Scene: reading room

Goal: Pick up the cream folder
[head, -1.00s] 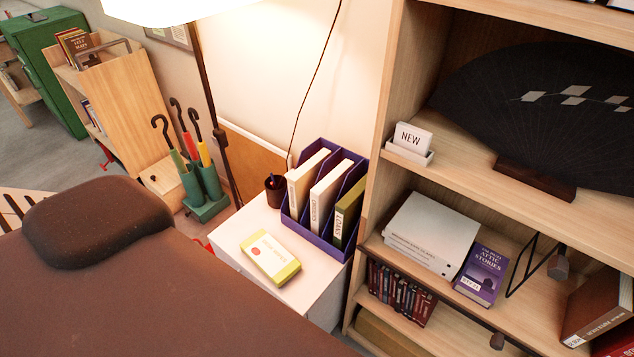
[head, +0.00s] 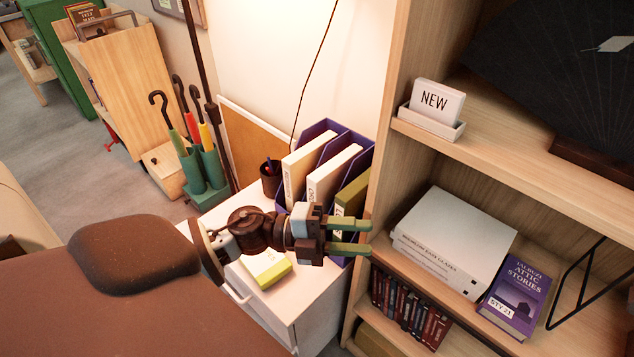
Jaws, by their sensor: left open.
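A purple file holder (head: 366,152) stands on a white cabinet, with three upright folders in its slots. The leftmost folder (head: 303,163) is cream, the middle folder (head: 330,172) is a paler cream-white, and the right folder (head: 352,194) is olive. My left gripper (head: 366,236) is open and empty. It is in front of the holder at its lower right, with its fingers pointing right. It hides the lower fronts of the middle and olive folders. I cannot tell whether it touches anything. My right gripper is out of view.
A yellow and white box or book (head: 267,268) lies on the white cabinet (head: 318,283), partly under my arm. A dark pen cup (head: 271,178) stands left of the holder. A wooden bookshelf (head: 380,190) closes off the right side. Umbrellas stand in a green holder (head: 205,170) at left.

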